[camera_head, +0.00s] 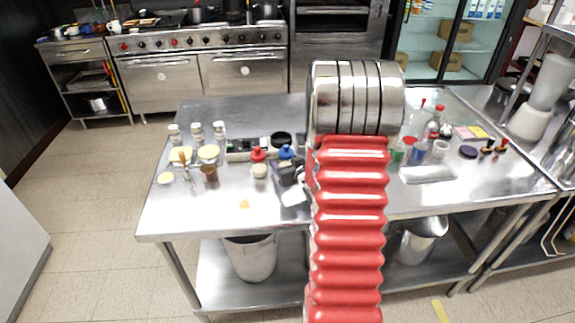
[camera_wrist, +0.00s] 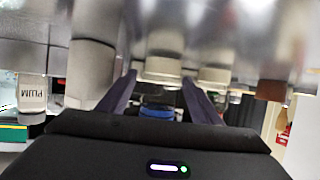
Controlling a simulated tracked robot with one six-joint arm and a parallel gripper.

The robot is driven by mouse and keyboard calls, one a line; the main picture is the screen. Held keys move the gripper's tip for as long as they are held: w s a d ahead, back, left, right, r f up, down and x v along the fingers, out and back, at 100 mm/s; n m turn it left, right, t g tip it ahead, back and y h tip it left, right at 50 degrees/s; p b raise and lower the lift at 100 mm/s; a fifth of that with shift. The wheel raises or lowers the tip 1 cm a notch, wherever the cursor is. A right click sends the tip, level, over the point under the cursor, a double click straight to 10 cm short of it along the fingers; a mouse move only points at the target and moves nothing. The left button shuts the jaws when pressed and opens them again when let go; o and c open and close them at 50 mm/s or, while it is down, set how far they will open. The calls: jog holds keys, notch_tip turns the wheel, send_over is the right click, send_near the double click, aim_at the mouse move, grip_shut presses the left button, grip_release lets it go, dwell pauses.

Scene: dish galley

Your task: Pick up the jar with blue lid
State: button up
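The jar with the blue lid (camera_head: 286,152) stands on the steel table left of my arm in the head view; its lower part is hidden behind my dark gripper (camera_head: 291,178). In the wrist view, which looks upside down, the blue lid (camera_wrist: 158,113) shows close to the palm, between the two dark fingers of my gripper (camera_wrist: 157,92). The fingers stand apart on either side of it, and I see no clear contact. Most of the jar's body is blurred or hidden there.
A red-lidded jar (camera_head: 258,162) stands just left of the blue-lidded one. A black round lid (camera_head: 281,138) is behind. Several white-capped jars (camera_head: 197,132) and a brown cup (camera_head: 209,174) are further left. The table's front left (camera_head: 185,218) is clear.

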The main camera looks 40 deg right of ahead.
aim_at(286, 146)
jog(key=c, duration=1.1)
jog(key=shift+r, duration=0.1)
jog(key=shift+r, duration=4.95)
